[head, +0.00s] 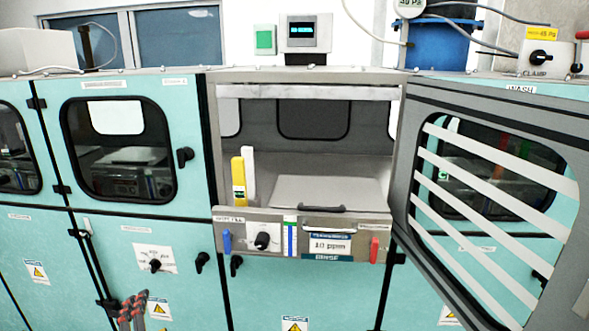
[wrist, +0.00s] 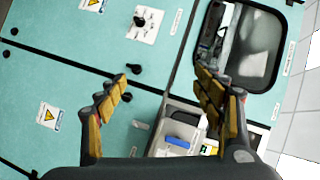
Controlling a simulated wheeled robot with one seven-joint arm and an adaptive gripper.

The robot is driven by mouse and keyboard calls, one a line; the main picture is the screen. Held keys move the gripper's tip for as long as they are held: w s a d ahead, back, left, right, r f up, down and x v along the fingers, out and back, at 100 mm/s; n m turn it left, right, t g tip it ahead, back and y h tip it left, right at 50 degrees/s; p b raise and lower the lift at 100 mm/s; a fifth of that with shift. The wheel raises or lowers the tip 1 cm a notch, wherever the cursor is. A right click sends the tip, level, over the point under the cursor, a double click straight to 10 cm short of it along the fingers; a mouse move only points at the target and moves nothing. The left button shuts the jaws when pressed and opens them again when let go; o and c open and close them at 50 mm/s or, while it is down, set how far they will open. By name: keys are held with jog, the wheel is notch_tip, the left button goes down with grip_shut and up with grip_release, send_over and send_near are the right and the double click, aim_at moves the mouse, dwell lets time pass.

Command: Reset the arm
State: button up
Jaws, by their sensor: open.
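My gripper (wrist: 161,76) is open and empty in the wrist view, with its two yellow-padded fingers spread wide apart. Teal cabinet fronts lie beyond the fingers, and nothing is between them. In the head view, my gripper (head: 133,310) shows at the bottom left as reddish and grey fingers in front of the lower teal panels. It is left of and below the open rinse module (head: 350,218). The rest of my arm is out of the head view.
The striped door (head: 490,200) of the rinse module stands swung open to the right. Inside are a grey lid (head: 325,191) with a dark handle and a yellow bottle-like item (head: 238,180). Knobs, including a black one (head: 185,157), jut from the neighbouring panels.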

jog(key=s+a+f+n+g+y, duration=0.2)
jog(key=s+f+n+g+y, duration=0.1)
jog(key=s+n+g, duration=0.4)
jog(key=s+d+f+n+g+h+p, duration=0.1)
jog(key=s+d+n, duration=0.15)
jog(key=d, duration=0.25)
jog(key=s+d+f+n+g+h+p, duration=0.1)
jog(key=s+d+n+g, duration=0.1)
jog(key=d+n, duration=0.3)
jog(key=s+d+r+m+h+p, duration=0.1)
jog(key=d+r+m+h, duration=0.1)
jog(key=d, duration=1.8)
jog(key=s+d+r+m+t+h+p, duration=0.1)
jog(key=d+r+h, duration=0.4)
jog(key=d, duration=1.6)
jog(key=shift+s+d+m+t+p, duration=0.15)
jog(key=shift+s+m+t+p, duration=0.15)
jog(key=shift+m+p, duration=0.45)
jog(key=shift+w+r, duration=0.1)
jog(key=shift+c, duration=0.3)
